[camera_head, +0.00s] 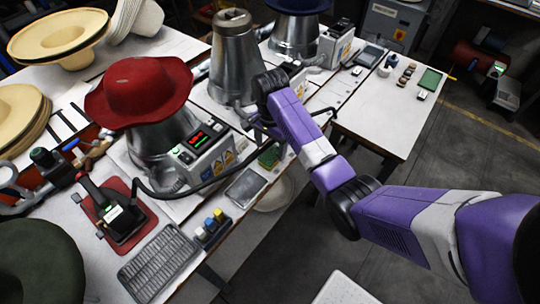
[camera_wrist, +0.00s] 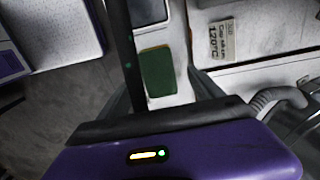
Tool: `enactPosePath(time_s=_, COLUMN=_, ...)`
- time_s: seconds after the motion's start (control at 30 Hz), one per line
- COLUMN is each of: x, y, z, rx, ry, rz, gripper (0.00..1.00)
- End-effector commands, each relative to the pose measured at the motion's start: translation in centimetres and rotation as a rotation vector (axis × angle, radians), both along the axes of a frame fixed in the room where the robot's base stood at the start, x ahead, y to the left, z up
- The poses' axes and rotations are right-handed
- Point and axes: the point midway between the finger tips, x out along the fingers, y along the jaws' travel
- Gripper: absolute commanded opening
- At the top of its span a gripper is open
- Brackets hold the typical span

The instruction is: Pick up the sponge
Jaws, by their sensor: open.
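The sponge (camera_head: 269,156) lies near the front edge of the white work table, beside the grey control box. It looks green, with a yellowish side. In the wrist view a green rectangular pad, which looks like the sponge (camera_wrist: 157,72), lies flat on a pale surface. My gripper (camera_wrist: 167,75) is open and empty, with a dark finger on each side of the green pad. The left finger passes close by the pad's left side. In the head view my wrist hangs above and behind the sponge, and the fingers are hard to make out there.
The control box (camera_head: 205,160) with a red-green display and the press with a red hat (camera_head: 140,92) stand left of the sponge. A hose (camera_wrist: 275,98) and a 120°C label (camera_wrist: 222,42) show at the right.

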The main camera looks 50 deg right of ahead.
Motion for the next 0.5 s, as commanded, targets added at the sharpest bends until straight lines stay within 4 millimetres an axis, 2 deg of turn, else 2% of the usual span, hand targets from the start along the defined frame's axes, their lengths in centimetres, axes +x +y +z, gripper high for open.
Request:
enactPosePath(time_s=0.23, x=-0.3, y=-0.1, z=-3.4, rx=0.002, ry=0.003, rz=-0.001, gripper=0.75)
enactPosePath(time_s=0.5, x=-0.2, y=-0.1, z=-4.2, rx=0.001, ry=0.000, rz=-0.001, gripper=0.75)
